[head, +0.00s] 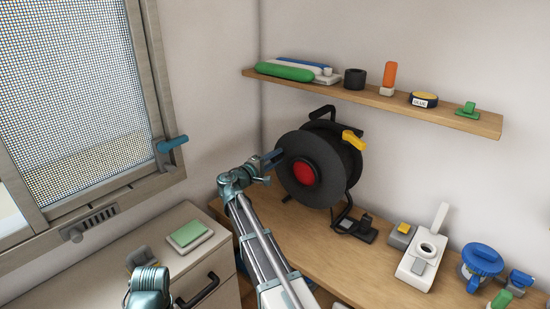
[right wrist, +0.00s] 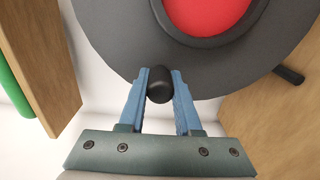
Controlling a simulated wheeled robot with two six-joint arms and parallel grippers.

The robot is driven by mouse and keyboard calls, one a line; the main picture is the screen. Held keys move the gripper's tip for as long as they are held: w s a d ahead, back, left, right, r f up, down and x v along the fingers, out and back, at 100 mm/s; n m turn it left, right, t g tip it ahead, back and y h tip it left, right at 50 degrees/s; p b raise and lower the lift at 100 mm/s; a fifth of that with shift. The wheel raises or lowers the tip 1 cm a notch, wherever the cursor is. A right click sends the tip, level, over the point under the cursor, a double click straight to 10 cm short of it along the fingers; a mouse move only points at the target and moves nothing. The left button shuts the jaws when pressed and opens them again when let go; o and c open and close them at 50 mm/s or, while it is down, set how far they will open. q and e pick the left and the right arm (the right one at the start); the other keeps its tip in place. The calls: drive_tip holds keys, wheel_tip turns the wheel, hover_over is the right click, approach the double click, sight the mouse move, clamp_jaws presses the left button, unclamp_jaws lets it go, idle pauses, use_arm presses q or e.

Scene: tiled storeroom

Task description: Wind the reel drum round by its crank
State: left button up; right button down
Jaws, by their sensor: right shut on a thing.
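The cable reel stands on the wooden bench, with a black drum (head: 296,190) and a red hub (head: 304,172). My right gripper (head: 274,158) is at the drum's left edge in the head view. In the right wrist view its blue fingers are shut on the black crank knob (right wrist: 158,84), which stands out from the drum face near its rim. The red hub also shows in that view (right wrist: 205,12). In the head view the knob is hidden by the fingers.
A wall shelf (head: 440,112) with several small items hangs above and behind the reel. A yellow part (head: 353,140) sits at the reel's upper right. A white device (head: 421,262) and blue items (head: 482,262) stand on the bench at right. A drawer cabinet (head: 95,275) is at left.

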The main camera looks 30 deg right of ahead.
drive_tip(key=shift+s+d+r+m+p, duration=0.1)
drive_tip(key=shift+s+r+m+p, duration=0.15)
drive_tip(key=shift+r+m+p, duration=0.25)
drive_tip(key=shift+s+d+r, duration=0.1)
drive_tip(key=shift+s+r, duration=0.1)
drive_tip(key=shift+r, duration=0.25)
drive_tip(key=c, duration=0.6)
unclamp_jaws()
drive_tip(key=shift+s, duration=0.1)
drive_tip(key=v, duration=1.3)
drive_tip(key=shift+a, duration=0.4)
drive_tip(key=shift+s, duration=0.1)
